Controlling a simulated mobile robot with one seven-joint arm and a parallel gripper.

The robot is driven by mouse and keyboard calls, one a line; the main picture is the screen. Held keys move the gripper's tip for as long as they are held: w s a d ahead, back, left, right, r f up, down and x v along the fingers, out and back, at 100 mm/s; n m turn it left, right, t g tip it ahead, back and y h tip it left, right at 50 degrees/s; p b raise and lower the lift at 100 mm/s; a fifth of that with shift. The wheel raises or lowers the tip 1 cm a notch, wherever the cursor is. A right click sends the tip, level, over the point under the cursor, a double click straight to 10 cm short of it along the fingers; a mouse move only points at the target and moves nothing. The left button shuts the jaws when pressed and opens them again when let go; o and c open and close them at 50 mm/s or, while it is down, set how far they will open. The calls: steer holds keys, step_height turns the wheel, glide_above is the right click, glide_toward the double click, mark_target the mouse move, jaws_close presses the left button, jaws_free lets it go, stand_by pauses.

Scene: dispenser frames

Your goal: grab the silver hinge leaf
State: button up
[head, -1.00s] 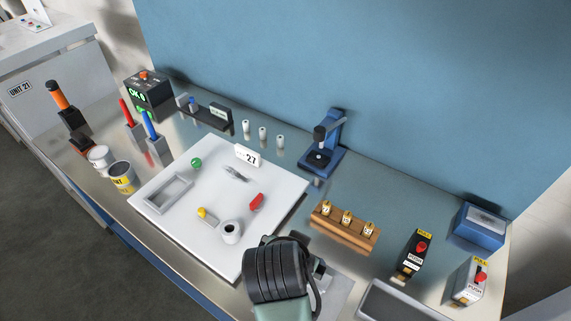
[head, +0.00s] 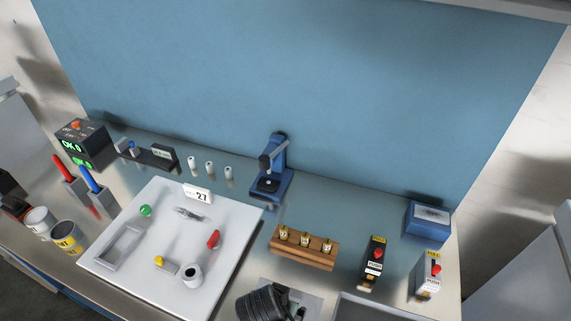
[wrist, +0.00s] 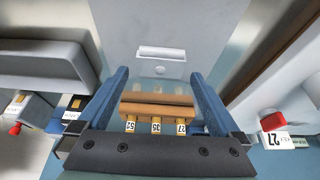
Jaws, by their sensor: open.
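A small silver piece (head: 188,213) lies on the white board, near the number 27 card; it is too small to tell its exact shape. In the wrist view a pale metal bar with a small round part (wrist: 161,53) lies on a grey plate, beyond my fingertips; I cannot tell whether this is the hinge leaf. My gripper (wrist: 158,76) is open, its two blue fingers apart with nothing held. In the head view my dark wrist hides part of the grey plate, and the fingertips are not clear.
The white board (head: 222,262) also carries a grey tray, a white cup and small coloured parts. A wooden rack (head: 303,256) with 3 labelled vials stands behind my gripper. A blue press (head: 272,172) stands behind.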

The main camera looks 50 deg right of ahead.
steer(key=shift+x, duration=1.45)
steer(key=c, duration=1.2)
